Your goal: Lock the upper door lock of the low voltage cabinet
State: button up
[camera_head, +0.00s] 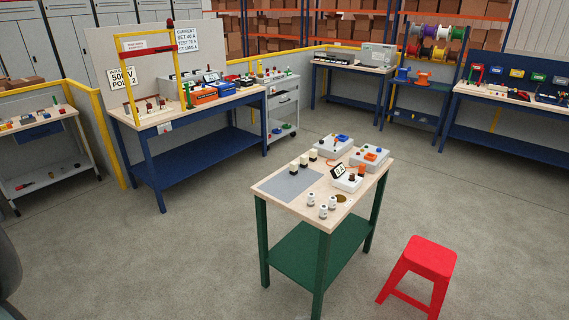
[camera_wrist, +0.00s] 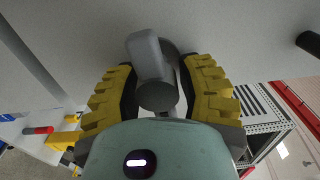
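In the wrist view my gripper (camera_wrist: 160,80), with yellow ribbed fingers and dark inner pads, is open. Its fingers stand on either side of a grey lock handle (camera_wrist: 149,60) with a rounded dark end. The handle sits on a plain grey panel (camera_wrist: 240,35), which looks like a cabinet door. The handle is close to the left finger's pad; whether they touch I cannot tell. A narrow gap shows on the right. The handle's base is partly hidden. In the head view neither my gripper nor this lock shows.
Open floor lies around the table. In the wrist view a dark cylinder (camera_wrist: 308,42) shows at the right edge.

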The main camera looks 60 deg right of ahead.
jog(key=shift+o, duration=0.7)
jog(key=shift+w, duration=0.1)
jog(key=d, duration=0.7)
jog(key=shift+s+d, duration=0.3)
jog(key=shift+s, duration=0.05)
